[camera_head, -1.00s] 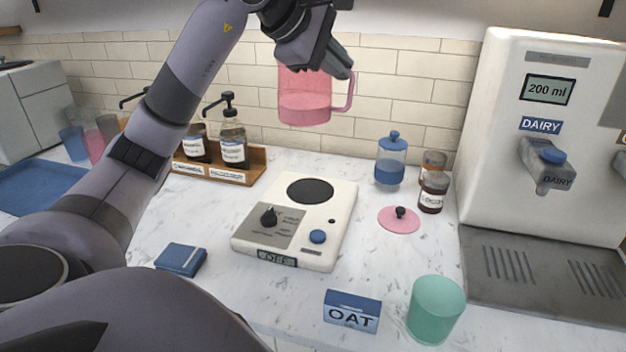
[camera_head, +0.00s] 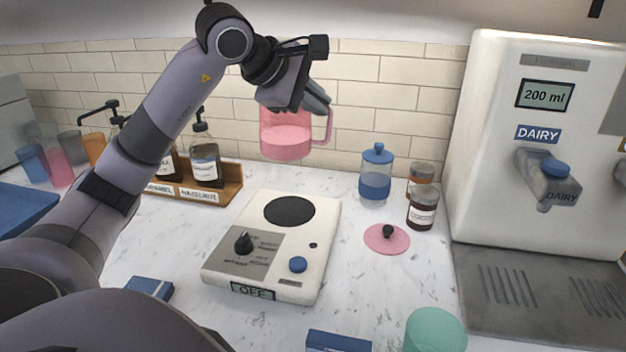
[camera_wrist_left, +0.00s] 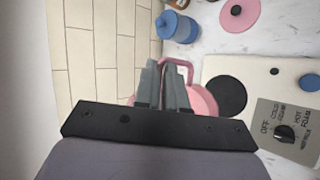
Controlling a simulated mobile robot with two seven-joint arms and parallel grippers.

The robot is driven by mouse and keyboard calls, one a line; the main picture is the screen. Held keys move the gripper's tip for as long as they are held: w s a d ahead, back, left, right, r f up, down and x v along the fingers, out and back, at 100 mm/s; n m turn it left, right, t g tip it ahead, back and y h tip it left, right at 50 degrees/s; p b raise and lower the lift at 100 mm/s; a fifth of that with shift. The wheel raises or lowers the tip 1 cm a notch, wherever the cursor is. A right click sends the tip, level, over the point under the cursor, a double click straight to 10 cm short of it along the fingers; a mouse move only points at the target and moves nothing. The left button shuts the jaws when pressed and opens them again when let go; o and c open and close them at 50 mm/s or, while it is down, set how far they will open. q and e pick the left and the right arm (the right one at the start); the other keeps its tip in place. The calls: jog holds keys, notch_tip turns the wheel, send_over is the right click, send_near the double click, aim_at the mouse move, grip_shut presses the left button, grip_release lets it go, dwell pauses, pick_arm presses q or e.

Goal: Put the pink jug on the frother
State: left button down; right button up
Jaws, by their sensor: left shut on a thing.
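The pink jug (camera_head: 287,138) is see-through and has pink liquid in it. My left gripper (camera_head: 318,100) is shut on the jug and holds it upright in the air, above and behind the frother. In the left wrist view the gripper (camera_wrist_left: 167,85) hides much of the jug (camera_wrist_left: 202,103); its handle shows by the fingers. The plate is bare. My right gripper is not in view.
A pink lid (camera_head: 387,240) lies right of the frother. A blue jar (camera_head: 375,178) and brown jars (camera_head: 422,211) stand behind it. Syrup bottles (camera_head: 206,163) stand in a wooden rack at left. A green cup (camera_head: 435,332) and the milk dispenser (camera_head: 490,130) are at right.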

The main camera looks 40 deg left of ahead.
pick_arm(q)
notch_tip(320, 180, down, 14)
jog(key=b, duration=0.2)
jog(key=shift+r, duration=0.2)
dwell(0.3)
jog(key=shift+f, duration=0.2)
jog(key=c, duration=1.2)
grip_release()
jog(key=b+v, duration=0.3)
jog(key=v, duration=0.9)
jog(key=shift+r, duration=0.2)
